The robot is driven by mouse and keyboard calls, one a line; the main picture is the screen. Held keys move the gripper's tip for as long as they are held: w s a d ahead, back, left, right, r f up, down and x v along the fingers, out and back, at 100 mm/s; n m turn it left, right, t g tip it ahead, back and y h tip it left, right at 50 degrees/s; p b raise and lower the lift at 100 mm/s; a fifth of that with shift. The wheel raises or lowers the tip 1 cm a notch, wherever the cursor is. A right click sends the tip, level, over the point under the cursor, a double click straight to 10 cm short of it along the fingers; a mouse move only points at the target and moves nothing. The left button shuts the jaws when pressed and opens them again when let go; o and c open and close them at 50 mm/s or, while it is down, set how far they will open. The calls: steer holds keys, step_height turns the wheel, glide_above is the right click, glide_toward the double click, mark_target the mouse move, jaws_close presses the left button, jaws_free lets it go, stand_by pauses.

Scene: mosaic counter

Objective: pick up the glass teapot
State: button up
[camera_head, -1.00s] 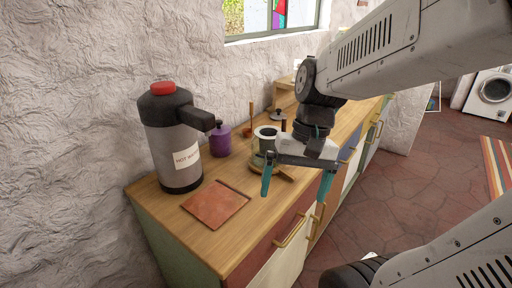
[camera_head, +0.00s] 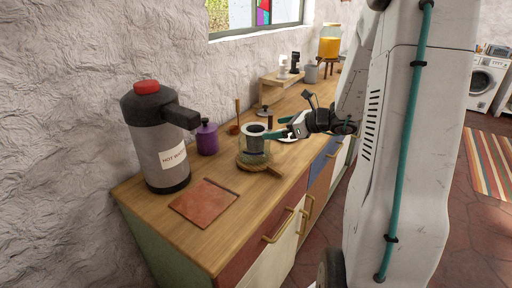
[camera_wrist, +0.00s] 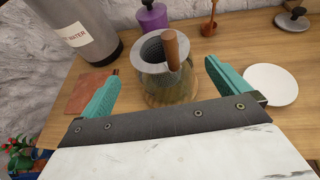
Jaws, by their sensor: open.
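A large hot water flask (camera_head: 160,140) and a terracotta tile (camera_head: 204,202) are left of the teapot. A purple canister (camera_head: 207,138) stands behind. A white plate (camera_wrist: 270,85) lies right of the pot. A drink dispenser (camera_head: 330,42) stands far back.

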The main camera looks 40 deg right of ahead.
mark_target(262, 130)
steer(key=x, duration=0.6)
steer(key=shift+w+a+f, duration=0.15)
steer(key=shift+w+f, duration=0.05)
steer(key=shift+c, duration=0.3)
steer(key=c, duration=1.9)
